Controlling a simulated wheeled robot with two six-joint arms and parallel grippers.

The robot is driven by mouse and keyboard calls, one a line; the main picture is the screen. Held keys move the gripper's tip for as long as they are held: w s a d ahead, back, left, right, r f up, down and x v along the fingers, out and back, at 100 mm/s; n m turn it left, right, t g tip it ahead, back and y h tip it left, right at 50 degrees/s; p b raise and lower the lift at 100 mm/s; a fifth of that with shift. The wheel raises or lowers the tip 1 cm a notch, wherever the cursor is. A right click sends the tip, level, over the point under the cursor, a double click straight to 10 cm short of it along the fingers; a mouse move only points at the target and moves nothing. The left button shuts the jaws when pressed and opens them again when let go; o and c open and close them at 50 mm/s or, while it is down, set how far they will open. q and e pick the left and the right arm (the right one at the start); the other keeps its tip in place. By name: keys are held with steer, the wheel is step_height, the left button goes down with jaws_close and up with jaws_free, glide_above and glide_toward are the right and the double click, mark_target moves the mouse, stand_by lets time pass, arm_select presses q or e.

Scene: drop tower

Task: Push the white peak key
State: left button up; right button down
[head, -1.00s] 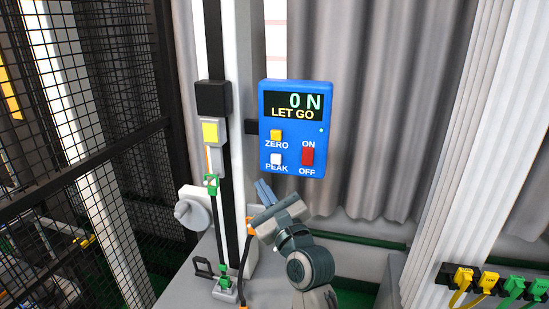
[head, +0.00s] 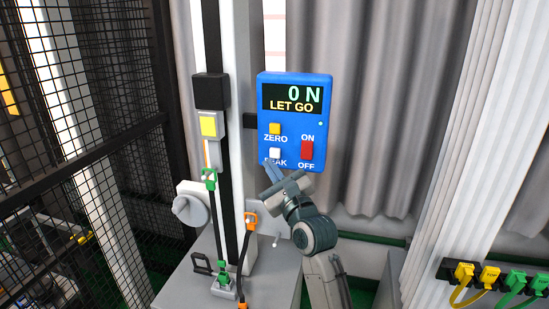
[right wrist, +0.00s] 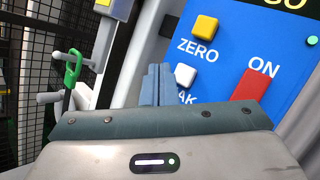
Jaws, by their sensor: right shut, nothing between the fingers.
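The white peak key (head: 275,153) is on the lower left of the blue panel (head: 311,122), below the yellow zero key (head: 275,129) and left of the red on/off switch (head: 307,150). The panel display reads "0 N" and "LET GO". My right gripper (head: 270,166) is shut and empty, its tips just below the white key and over part of the PEAK label. In the right wrist view the closed fingers (right wrist: 157,84) stand just left of the white key (right wrist: 185,75); I cannot tell whether they touch it. My left gripper is not in view.
A black and white column (head: 238,150) stands left of the panel, with a green hook (head: 209,179) and strap beside it. An orange-ended strap (head: 250,221) hangs near my right arm. Black mesh fencing (head: 80,110) is at the left. Grey curtain is behind.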

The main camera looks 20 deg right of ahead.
mark_target(275, 153)
steer(key=shift+w+d, duration=0.6)
steer(key=shift+w, duration=0.25)
steer(key=shift+r+p, duration=0.1)
steer(key=shift+p, duration=0.2)
stand_by(1.2)
steer(key=shift+w+d+p, duration=0.25)
steer(key=shift+w+p, duration=0.1)
steer(key=shift+p, duration=0.05)
